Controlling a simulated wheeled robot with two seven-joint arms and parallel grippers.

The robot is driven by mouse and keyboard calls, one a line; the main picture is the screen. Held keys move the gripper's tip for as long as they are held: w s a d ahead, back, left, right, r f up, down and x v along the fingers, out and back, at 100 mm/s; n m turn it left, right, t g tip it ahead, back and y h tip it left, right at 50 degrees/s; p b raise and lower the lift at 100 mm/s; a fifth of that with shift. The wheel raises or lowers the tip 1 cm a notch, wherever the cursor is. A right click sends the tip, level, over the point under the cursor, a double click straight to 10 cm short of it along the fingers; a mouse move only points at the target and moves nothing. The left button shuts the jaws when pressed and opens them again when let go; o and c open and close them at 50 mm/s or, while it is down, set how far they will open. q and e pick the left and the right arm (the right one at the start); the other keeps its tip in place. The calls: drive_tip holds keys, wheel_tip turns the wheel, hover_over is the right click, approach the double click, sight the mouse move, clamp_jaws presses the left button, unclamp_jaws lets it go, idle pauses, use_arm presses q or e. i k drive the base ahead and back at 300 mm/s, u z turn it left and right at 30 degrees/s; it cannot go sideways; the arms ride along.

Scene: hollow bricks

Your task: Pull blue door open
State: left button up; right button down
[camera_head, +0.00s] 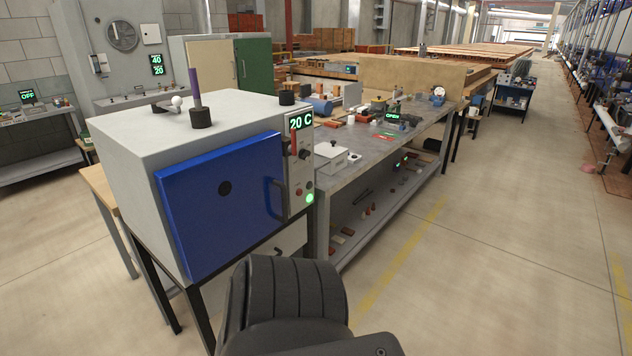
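The blue door (222,205) is on the front of a light grey box-shaped oven (120,175). It looks shut or nearly shut; I cannot tell if there is a small gap. A dark round spot is near its middle. A dark upright handle (278,200) is at the door's right edge. Nothing is touching the handle. A dark ridged part of my own body is at the bottom centre, below the door. No gripper fingers show, so neither gripper can be seen in this view.
A grey workbench (345,180) with many small items stands directly right of the oven. The floor (480,260) at the right is clear.

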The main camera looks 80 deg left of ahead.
sight(219, 203)
drive_tip(key=u, duration=0.3)
drive_tip(key=i, duration=0.9)
drive_tip(key=u, duration=1.4)
drive_tip(key=i, duration=0.7)
drive_tip(key=u, duration=0.8)
